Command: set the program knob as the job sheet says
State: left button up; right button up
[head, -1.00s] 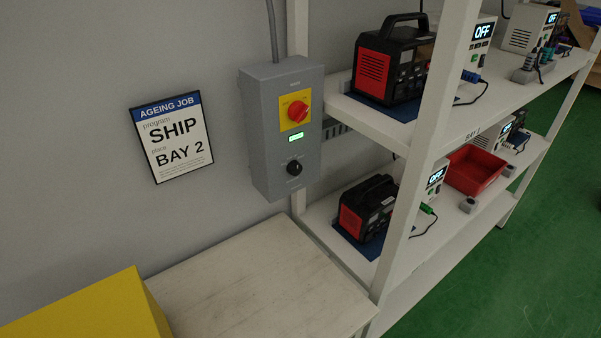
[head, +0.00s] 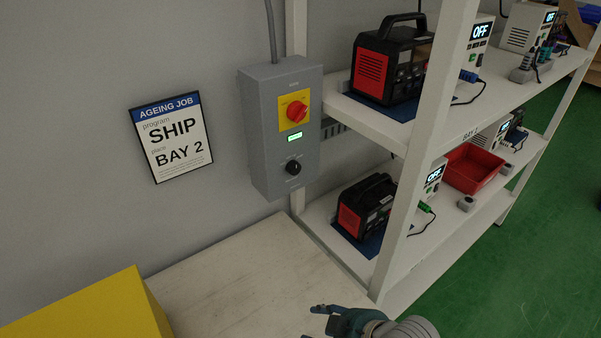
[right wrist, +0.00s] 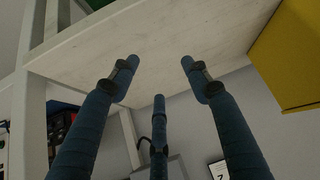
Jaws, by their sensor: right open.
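The job sheet (head: 171,138) on the wall reads AGEING JOB, program SHIP, place BAY 2. To its right a grey control box (head: 262,140) hangs on the wall. The black program knob (head: 293,167) sits low on its front, under a small lit green display (head: 294,136) and a red rotary switch (head: 297,111) on a yellow plate. The knob's markings are too small to read. My right gripper (head: 322,322) is at the bottom of the head view, low in front of the box and apart from it. Its fingers are spread and empty in the right wrist view (right wrist: 160,65). My left gripper is not in view.
A pale table (head: 235,285) stands below the box, with a yellow block (head: 90,310) at its left. A white shelf rack (head: 400,205) to the right holds red-and-black power units (head: 392,62), and a red bin (head: 472,168).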

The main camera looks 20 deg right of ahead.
jog(key=w+r+n+t+y, duration=0.2)
jog(key=w+r+t+y, duration=0.15)
jog(key=w+r, duration=0.65)
jog(key=t, duration=0.6)
send_near(297, 171)
jog(key=shift+m, duration=0.3)
jog(key=p+x, duration=0.1)
jog(key=x, duration=0.2)
jog(key=p+x, duration=0.2)
jog(key=x, duration=0.2)
jog(key=shift+r, duration=0.2)
jog(key=shift+w+a, duration=0.35)
jog(key=shift+w, duration=0.25)
jog(key=shift+f, duration=0.1)
jog(key=c, duration=1.1)
